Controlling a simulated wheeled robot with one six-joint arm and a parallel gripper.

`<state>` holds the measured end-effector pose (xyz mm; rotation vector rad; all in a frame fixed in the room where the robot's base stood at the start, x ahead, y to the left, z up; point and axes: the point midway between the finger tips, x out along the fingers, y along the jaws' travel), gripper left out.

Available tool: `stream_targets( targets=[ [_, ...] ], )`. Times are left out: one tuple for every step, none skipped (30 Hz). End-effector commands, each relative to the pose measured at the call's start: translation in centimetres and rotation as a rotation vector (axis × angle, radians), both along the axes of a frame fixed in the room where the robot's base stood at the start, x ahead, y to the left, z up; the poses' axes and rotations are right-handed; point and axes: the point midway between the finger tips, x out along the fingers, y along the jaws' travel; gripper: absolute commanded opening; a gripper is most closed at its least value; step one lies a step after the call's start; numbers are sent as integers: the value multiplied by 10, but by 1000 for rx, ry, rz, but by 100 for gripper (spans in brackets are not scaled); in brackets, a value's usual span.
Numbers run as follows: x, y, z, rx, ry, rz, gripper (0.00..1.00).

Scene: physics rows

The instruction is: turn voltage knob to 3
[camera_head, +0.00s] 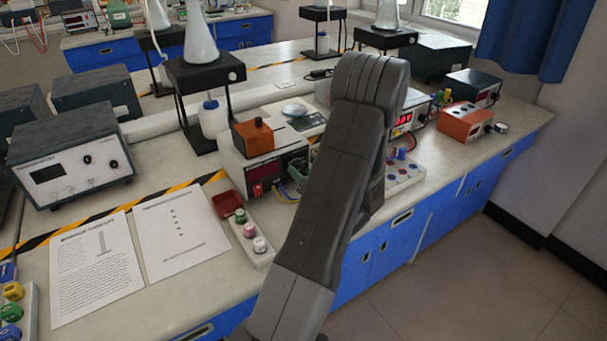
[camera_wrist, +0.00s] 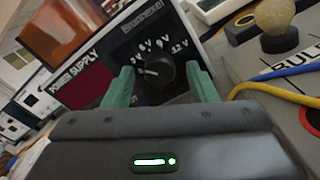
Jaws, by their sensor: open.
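The power supply (camera_head: 236,162) is a white box with a dark front on the bench, partly hidden behind my arm in the head view. In the wrist view its front shows a dark red display, the label POWER SUPPLY (camera_wrist: 75,75) and the black voltage knob (camera_wrist: 155,76). Marks circle the knob, with "12 V" at the right. A pale pointer line on the knob seems to point left; the exact mark is unclear. My gripper (camera_wrist: 160,80) is open, its green fingers on either side of the knob. Whether they touch it is unclear.
An orange block (camera_head: 253,137) sits on the supply. Yellow and blue wires (camera_wrist: 265,93) run close by at the right in the wrist view. A strip with coloured terminals (camera_head: 249,231) and paper sheets (camera_head: 95,268) lie at the left on the bench.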

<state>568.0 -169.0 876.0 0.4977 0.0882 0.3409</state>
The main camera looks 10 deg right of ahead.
Motion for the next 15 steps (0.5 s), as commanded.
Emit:
stream_targets(
  targets=[
    [-3,-2,0,0,1,-2,52],
    [-5,-3,-1,0,1,-2,52],
    [-10,-4,-1,0,1,-3,52],
    [-14,-6,-1,0,1,-3,52],
    [-18,-8,-1,0,0,-4,52],
    [-26,-10,-1,0,0,-4,52],
    [-31,-13,-1,0,1,-5,52],
    [-37,-15,-1,0,1,-6,52],
    [-46,-18,-1,0,1,-5,52],
    [-52,-21,-1,0,0,-7,52],
    [-58,-23,-1,0,1,-5,52],
    [-66,-26,-1,0,0,-7,52],
    [-73,-28,-1,-1,-1,-6,52],
    [-78,-30,-1,0,-1,-6,52],
    [-86,-33,-1,0,1,-5,52]
  ],
)
